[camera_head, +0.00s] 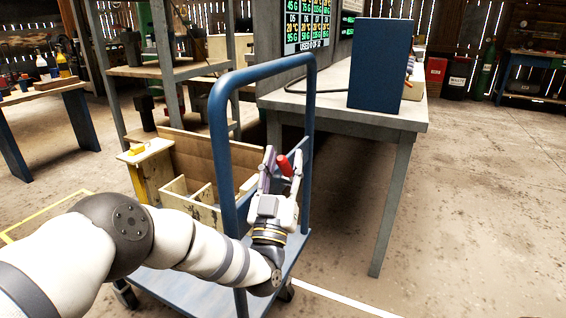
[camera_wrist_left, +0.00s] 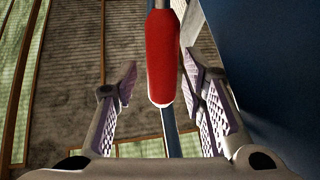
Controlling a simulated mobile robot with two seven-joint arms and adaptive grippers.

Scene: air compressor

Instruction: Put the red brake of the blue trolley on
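The blue trolley (camera_head: 219,150) stands in front of me, with its tall handle frame upright and its flat deck low down. The red brake (camera_head: 283,163) is a red grip that shows just beyond my left gripper (camera_head: 281,166). In the left wrist view the red brake (camera_wrist_left: 162,58) sits between the two open fingers of the left gripper (camera_wrist_left: 160,105), with a gap on both sides. A blue rod continues below the red grip. The left gripper reaches in at the right side of the handle frame. My right gripper is not in view.
A wooden crate (camera_head: 205,213) with dividers is by the trolley deck. A grey table (camera_head: 345,112) bearing a blue box (camera_head: 378,64) stands close to the right of the handle. A metal shelf (camera_head: 170,72) is behind. Open floor lies to the right.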

